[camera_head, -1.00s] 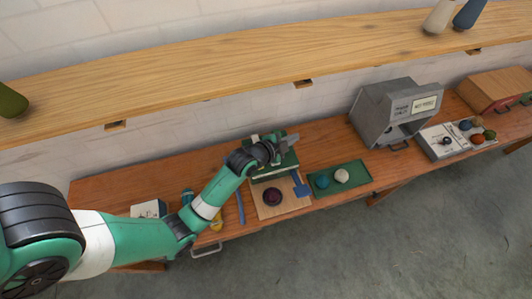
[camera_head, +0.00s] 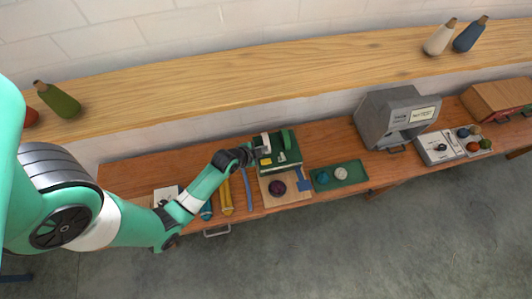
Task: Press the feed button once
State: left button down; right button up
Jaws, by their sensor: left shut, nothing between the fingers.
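A dark green machine (camera_head: 290,156) stands at the back of the wooden bench, with a pale base plate (camera_head: 291,198) in front of it. A small yellow patch shows on its left side. I cannot tell which part, if any, is the feed button; it is too small or hidden. My left gripper (camera_head: 262,150) is shut and empty at the machine's upper left side. I cannot tell if it touches the machine. My right gripper is not in view.
A purple ball (camera_head: 277,188) and a blue tool (camera_head: 304,183) lie before the machine. A grey machine (camera_head: 391,116) and a control box (camera_head: 434,149) stand further right. The wooden shelf (camera_head: 240,80) runs above the bench.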

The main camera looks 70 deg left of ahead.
pick_arm(q)
jog(key=b, duration=0.7)
send_over(263, 163)
notch_tip(263, 163, down, 7)
jog(key=shift+w+f, duration=0.15)
jog(key=shift+f, duration=0.55)
dwell(0.9)
jog(key=shift+f+b, duration=0.4)
jog(key=shift+f+b, duration=0.5)
jog(key=shift+f, duration=0.1)
dwell(0.6)
jog(key=shift+r+p, duration=1)
jog(key=shift+p, duration=0.1)
